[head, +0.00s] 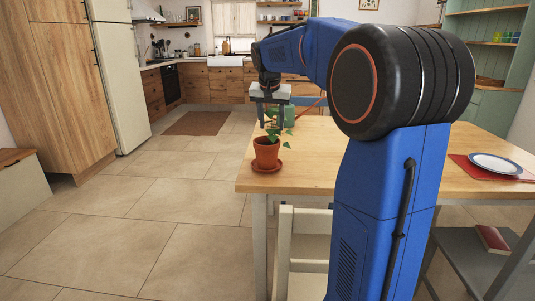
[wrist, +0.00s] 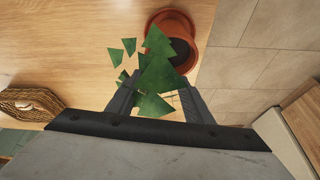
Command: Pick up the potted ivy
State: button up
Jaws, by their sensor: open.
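The potted ivy (head: 266,151) stands upright in a terracotta pot on a matching saucer, near the left corner of the wooden table. In the wrist view its pot (wrist: 171,24) is at the top centre, with green leaves (wrist: 157,72) reaching down between my fingers. My gripper (head: 270,122) is open just above and behind the pot, pointing down, with leaves around its fingers. In the wrist view my gripper (wrist: 154,88) has its two fingers apart on either side of some leaves. The pot itself lies beyond the fingertips. My upper arm hides part of the table.
The wooden table (head: 315,172) has a plate (head: 495,163) on a red mat at its right. A wicker basket (wrist: 28,104) sits on the table in the wrist view. Chairs, one holding a red book (head: 492,239), stand in front. Tiled floor (head: 165,200) is open at left.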

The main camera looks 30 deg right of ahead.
aim_at(272, 128)
jog(key=x, duration=0.3)
jog(key=shift+f, duration=0.1)
grip_shut()
dwell(1.3)
